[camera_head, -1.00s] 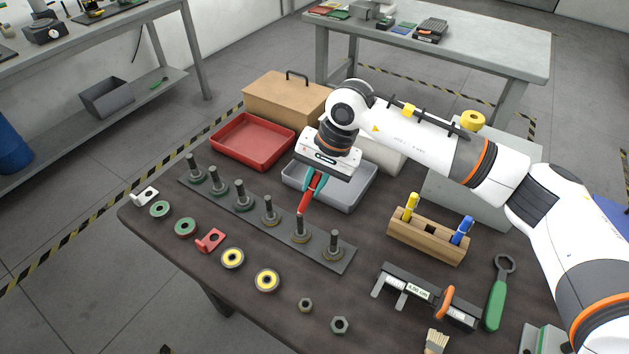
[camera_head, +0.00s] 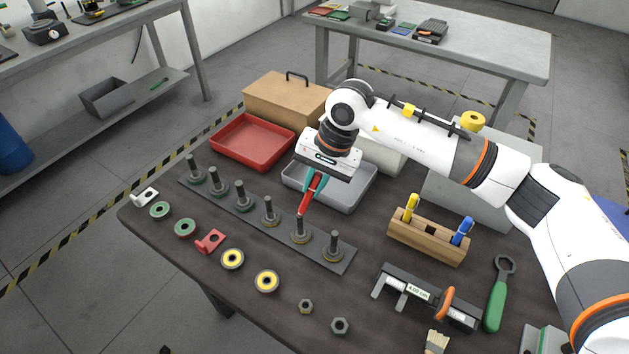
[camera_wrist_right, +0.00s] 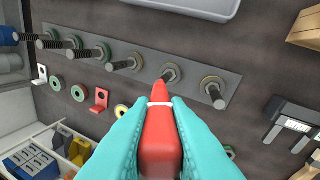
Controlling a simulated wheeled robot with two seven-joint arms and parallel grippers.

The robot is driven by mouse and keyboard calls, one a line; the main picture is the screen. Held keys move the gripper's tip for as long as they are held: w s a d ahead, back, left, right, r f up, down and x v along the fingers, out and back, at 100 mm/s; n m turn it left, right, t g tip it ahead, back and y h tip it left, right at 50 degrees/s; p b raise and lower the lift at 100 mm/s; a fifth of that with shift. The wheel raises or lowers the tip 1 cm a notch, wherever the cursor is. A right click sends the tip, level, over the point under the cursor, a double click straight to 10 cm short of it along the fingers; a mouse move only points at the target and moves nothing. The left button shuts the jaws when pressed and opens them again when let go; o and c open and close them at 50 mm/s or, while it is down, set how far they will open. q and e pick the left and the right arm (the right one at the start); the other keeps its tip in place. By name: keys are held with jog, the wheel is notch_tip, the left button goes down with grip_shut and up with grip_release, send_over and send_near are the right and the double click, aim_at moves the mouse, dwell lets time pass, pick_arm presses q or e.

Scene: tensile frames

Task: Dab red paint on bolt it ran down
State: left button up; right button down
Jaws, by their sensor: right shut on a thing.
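My right gripper (camera_head: 316,183) has teal fingers shut on a red paint marker (camera_head: 309,198), tilted with its tip down. The tip is at the top of the fifth bolt (camera_head: 301,232) from the left on the dark bolt plate (camera_head: 345,262); whether it touches, I cannot tell. In the right wrist view the marker (camera_wrist_right: 160,140) points at that bolt (camera_wrist_right: 172,71) and partly covers it. The end bolt (camera_head: 334,243) stands to its right, and several others stand to the left, some with green washers at the base. No red paint shows clearly on any bolt. My left gripper is not in view.
Loose washers (camera_head: 232,258), brackets and nuts (camera_head: 340,325) lie in front of the plate. A grey tray (camera_head: 360,199) and red tray (camera_head: 250,158) are behind. A wooden holder (camera_head: 425,240) with yellow and blue markers, a gauge (camera_head: 455,312) and a green-handled wrench (camera_head: 495,305) are at the right.

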jog(key=shift+r+p, duration=0.9)
jog(key=shift+r, duration=2.1)
